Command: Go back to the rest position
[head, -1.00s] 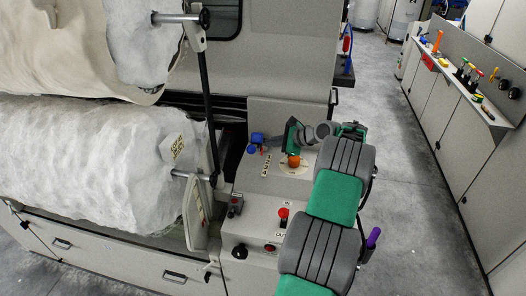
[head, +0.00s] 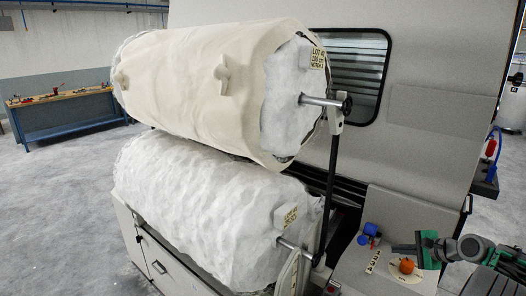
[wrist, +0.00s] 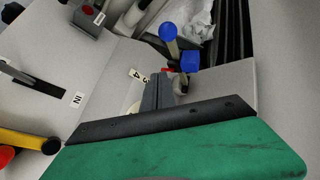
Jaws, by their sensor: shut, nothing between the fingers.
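My gripper (head: 397,247) is at the lower right of the head view, with its green palm and dark fingers reaching left. It is over the grey console (head: 350,268), just above and left of the orange knob (head: 407,265) on its pale round plate. The fingers are together and empty. In the wrist view, the closed grey fingers (wrist: 158,92) stick out beyond the black-edged green palm. They cover part of the numbered pale plate, and the orange knob is hidden there.
A blue knob and block (head: 368,233) stand on the console left of my gripper. A large white roll (head: 205,195) lies below a cream-covered roll (head: 200,85). A dark upright post (head: 332,185) stands between the rolls and console. A workbench (head: 70,110) is far left, with open floor before it.

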